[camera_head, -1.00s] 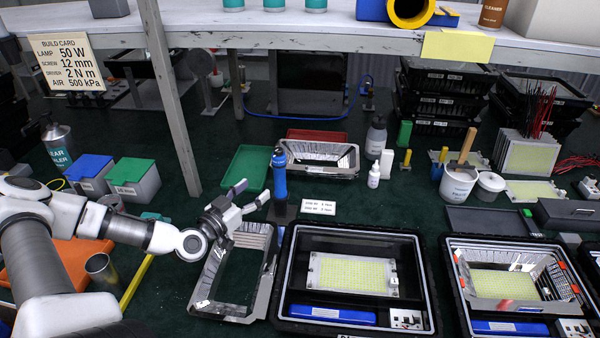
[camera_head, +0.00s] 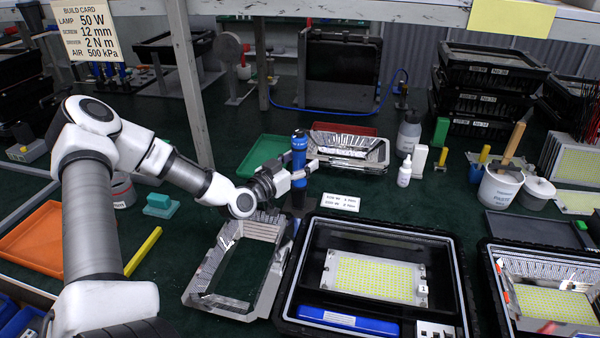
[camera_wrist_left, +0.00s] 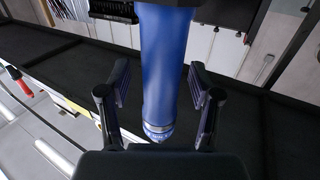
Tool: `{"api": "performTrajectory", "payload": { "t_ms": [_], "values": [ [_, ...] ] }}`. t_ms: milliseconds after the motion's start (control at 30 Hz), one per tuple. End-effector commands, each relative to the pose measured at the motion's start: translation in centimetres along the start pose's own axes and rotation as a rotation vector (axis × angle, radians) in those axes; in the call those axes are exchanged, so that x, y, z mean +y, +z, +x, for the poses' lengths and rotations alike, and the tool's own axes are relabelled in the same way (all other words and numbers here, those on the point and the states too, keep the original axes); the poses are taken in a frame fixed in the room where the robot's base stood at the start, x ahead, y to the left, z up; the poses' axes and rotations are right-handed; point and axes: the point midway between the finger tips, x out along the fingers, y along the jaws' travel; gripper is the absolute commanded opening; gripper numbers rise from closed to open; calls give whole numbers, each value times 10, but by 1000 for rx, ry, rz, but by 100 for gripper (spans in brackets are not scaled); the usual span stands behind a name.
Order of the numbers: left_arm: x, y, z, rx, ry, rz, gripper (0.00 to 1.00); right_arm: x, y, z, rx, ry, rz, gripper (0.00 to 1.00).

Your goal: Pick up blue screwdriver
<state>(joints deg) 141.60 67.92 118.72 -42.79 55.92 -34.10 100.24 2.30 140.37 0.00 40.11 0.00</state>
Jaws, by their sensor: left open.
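The blue screwdriver (camera_head: 299,156) stands upright in a dark holder (camera_head: 298,203) on the green bench, behind the floodlight housings. In the left wrist view its blue body (camera_wrist_left: 166,65) fills the middle. My left gripper (camera_head: 297,172) is open at the screwdriver. In the left wrist view the fingers (camera_wrist_left: 160,92) stand on both sides of the blue body, with a visible gap on each side. The lower end of the screwdriver is hidden in the head view. My right gripper is not in view.
An empty metal frame (camera_head: 205,290) lies just in front of the gripper. An open black housing (camera_head: 452,262) with a light panel stands to the right. A green tray (camera_head: 252,158) and a reflector part (camera_head: 375,153) lie behind. A shelf post (camera_head: 187,80) rises at the left.

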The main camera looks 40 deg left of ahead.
Motion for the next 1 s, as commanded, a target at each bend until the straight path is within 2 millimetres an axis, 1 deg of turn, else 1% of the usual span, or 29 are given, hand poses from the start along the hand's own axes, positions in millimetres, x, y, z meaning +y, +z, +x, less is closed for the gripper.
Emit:
{"api": "performTrajectory", "payload": {
  "t_ms": [133, 167, 200, 267, 300, 333, 667, 767, 1000],
  "values": [
    [0, -1, 0, 0, -1, -1, 64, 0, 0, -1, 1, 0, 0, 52],
    [0, -1, 0, 0, -1, -1, 57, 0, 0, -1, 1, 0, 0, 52],
    [0, -1, 0, 0, -1, -1, 42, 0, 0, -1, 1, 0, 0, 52],
    [0, -1, 0, 0, -1, -1, 21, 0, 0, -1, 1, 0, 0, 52],
    [0, -1, 0, 0, -1, -1, 7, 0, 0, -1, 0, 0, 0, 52],
    [0, -1, 0, 0, -1, -1, 0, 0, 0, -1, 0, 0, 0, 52],
    [0, -4, 0, 2, -1, -1, 0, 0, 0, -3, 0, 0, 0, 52],
    [-1, -18, 0, 6, -4, -3, 0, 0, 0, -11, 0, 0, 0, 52],
    [-1, -78, 0, 7, -3, -4, 0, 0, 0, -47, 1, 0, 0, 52]
  ]
}}
